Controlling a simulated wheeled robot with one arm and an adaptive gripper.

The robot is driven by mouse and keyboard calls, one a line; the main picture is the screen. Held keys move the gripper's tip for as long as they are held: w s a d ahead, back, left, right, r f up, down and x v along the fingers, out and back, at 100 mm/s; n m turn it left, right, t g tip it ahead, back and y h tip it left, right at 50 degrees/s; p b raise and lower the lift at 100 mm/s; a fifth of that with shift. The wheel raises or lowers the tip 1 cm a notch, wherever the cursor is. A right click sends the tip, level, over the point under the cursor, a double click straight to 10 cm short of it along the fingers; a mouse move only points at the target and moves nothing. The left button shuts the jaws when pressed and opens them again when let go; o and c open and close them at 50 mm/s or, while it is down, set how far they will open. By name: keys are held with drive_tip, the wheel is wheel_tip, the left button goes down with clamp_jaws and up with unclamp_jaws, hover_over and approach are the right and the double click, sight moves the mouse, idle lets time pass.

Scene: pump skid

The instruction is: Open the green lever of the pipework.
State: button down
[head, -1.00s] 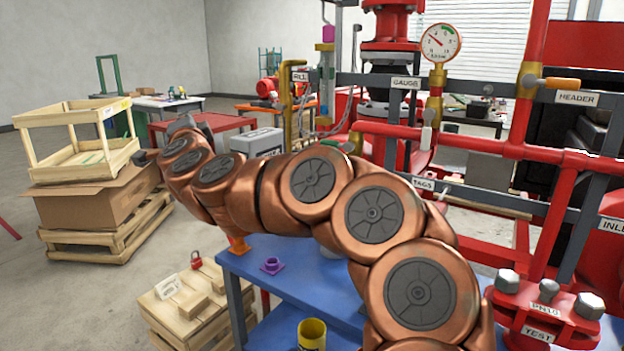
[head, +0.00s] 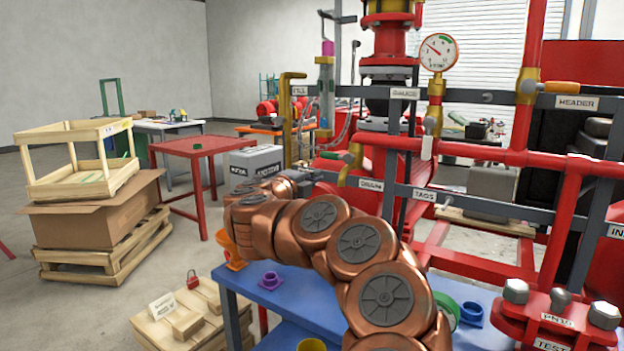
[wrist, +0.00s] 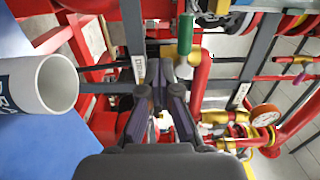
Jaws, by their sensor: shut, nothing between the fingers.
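The green lever (head: 334,155) shows in the head view as a short green handle on a brass valve on the red pipework, just above the DRAIN label. In the wrist view the green lever (wrist: 185,34) stands upright in the picture, beyond and slightly right of my fingers. My gripper (wrist: 161,88) is shut and empty, pointing at the pipework close to the valve body. In the head view my gripper (head: 312,176) is partly hidden by my arm, just below and left of the lever. I cannot tell whether it touches the valve.
A red pipe (wrist: 201,82) and grey frame bars run close around my gripper. A white cylinder (wrist: 45,84) stands on the blue table at left in the wrist view. A pressure gauge (head: 438,52) and an orange-handled valve (head: 560,87) are farther right.

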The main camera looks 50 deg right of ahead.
sight(327, 158)
drive_tip(key=shift+w+d+r+p, duration=0.25)
drive_tip(key=shift+d+r+p, duration=0.35)
drive_tip(key=shift+d, duration=0.85)
drive_tip(key=shift+w+d+r+p, duration=0.3)
drive_tip(key=shift+d+p, duration=0.35)
drive_tip(key=shift+d, duration=0.85)
drive_tip(key=shift+w+d+r+p, duration=0.2)
drive_tip(key=shift+d+r+p, duration=0.4)
drive_tip(key=shift+d, duration=0.85)
drive_tip(key=shift+r+p, duration=0.75)
drive_tip(key=shift+r, duration=0.15)
drive_tip(key=shift+s+r+p, duration=0.3)
drive_tip(key=shift+r+p, duration=0.05)
drive_tip(key=shift+r, duration=0.25)
drive_tip(key=shift+s+r+p, duration=0.25)
drive_tip(key=shift+r+p, duration=0.05)
drive_tip(key=shift+r, duration=0.3)
drive_tip(key=shift+s+r, duration=0.95)
drive_tip(key=shift+s, duration=0.3)
drive_tip(key=shift+w, duration=0.25)
drive_tip(key=shift+w+f+p, duration=0.1)
drive_tip(key=shift+w+p, duration=0.3)
drive_tip(key=shift+w, duration=0.05)
drive_tip(key=a+b, duration=0.1)
drive_tip(key=a, duration=0.8)
drive_tip(key=shift+s, duration=0.2)
